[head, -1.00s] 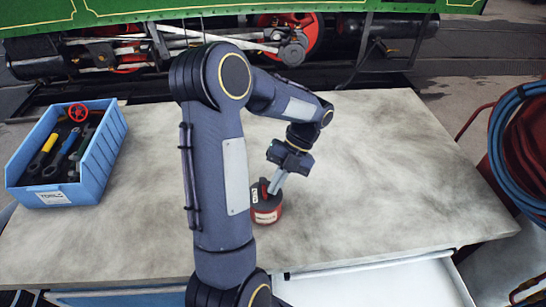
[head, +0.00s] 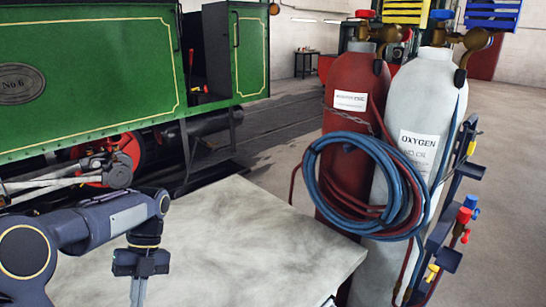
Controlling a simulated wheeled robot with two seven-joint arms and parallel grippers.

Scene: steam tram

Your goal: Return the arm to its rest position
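My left arm comes in at the lower left of the head view, over the grey workbench top (head: 240,230). Its gripper (head: 138,291) points down at the bottom edge of the picture. The fingertips are cut off by that edge, so whether they are open, shut or on something does not show. The red container that stood at the gripper earlier is out of view. My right gripper is not in view.
A red cylinder (head: 350,100) and a white oxygen cylinder (head: 420,105) stand past the bench's right side, with coiled blue and red hoses (head: 355,141) hanging in front. The green steam tram (head: 110,75) stands behind the bench. The visible bench top is clear.

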